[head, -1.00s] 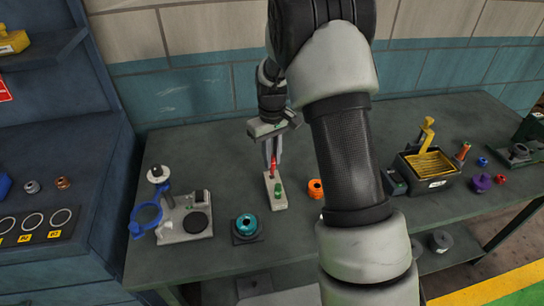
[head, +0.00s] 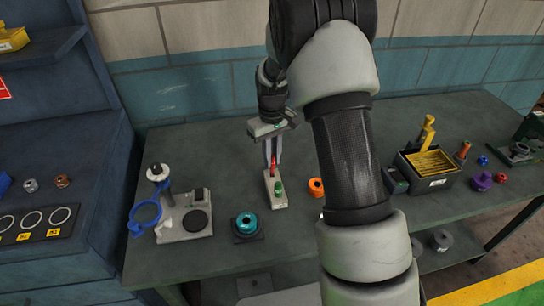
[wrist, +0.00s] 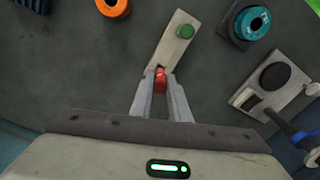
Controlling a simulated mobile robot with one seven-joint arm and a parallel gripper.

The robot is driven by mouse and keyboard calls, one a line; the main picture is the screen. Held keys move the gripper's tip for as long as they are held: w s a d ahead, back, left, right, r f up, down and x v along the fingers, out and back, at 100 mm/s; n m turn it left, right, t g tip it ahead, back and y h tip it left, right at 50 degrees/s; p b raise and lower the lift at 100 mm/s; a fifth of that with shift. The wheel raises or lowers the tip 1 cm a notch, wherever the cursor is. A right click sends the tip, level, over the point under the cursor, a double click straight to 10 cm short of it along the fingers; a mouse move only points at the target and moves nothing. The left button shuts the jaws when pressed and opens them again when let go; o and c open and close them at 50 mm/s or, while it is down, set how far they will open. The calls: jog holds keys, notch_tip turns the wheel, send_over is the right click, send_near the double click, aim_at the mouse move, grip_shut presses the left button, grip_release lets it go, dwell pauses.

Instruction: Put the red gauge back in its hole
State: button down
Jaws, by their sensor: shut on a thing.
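The red gauge (head: 273,163) is between the fingers of my gripper (head: 272,158), which is shut on it. The gauge stands about upright over the far end of a small light-grey block (head: 277,201). In the wrist view the red gauge (wrist: 160,80) shows between the two fingertips (wrist: 160,88), at the near end of the block (wrist: 172,45). A green gauge (head: 278,188) stands in the block's other end. The gauge's lower end and its hole are hidden, so I cannot tell how deep it sits.
A teal ring part (head: 246,224) on a dark base stands left of the block. Further left is a grey stand with a blue-rimmed magnifier (head: 146,213). An orange ring (head: 316,187) lies to the right. A box with yellow slots (head: 430,166) stands further right.

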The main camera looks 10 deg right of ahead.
jog(key=shift+f+b, duration=1.05)
jog(key=shift+f, duration=0.5)
dwell(1.4)
dwell(0.4)
jog(key=c, duration=1.6)
grip_release()
notch_tip(320, 180, up, 18)
jog(key=shift+f+p, duration=0.25)
jog(key=shift+p, duration=0.2)
